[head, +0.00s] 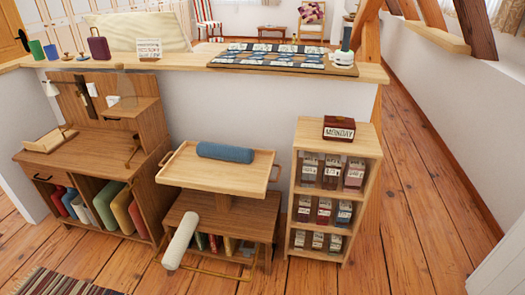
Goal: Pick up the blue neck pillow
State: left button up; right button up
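A blue neck pillow (225,152), shaped like a roll, lies on its side on a light wooden tray table (205,177) in the middle of the head view. It lies towards the tray's back edge, and nothing touches it from above. Neither of my grippers shows in the head view.
A white roll (181,241) leans in front of the low shelf under the tray. A wooden shelf (365,165) with labelled boxes and a "MONDAY" box (339,128) stands at right. A desk (90,155) stands at left. A ledge (190,64) runs behind. Floor (425,190) at right is clear.

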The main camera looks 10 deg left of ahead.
aim_at(205, 149)
jog(key=i+j+z, duration=0.2)
jog(key=z, duration=0.15)
jog(key=i+j+z, duration=0.1)
jog(key=j+z, duration=0.25)
jog(key=i+j+z, duration=0.1)
jog(key=j+z, duration=0.25)
jog(key=j, duration=0.15)
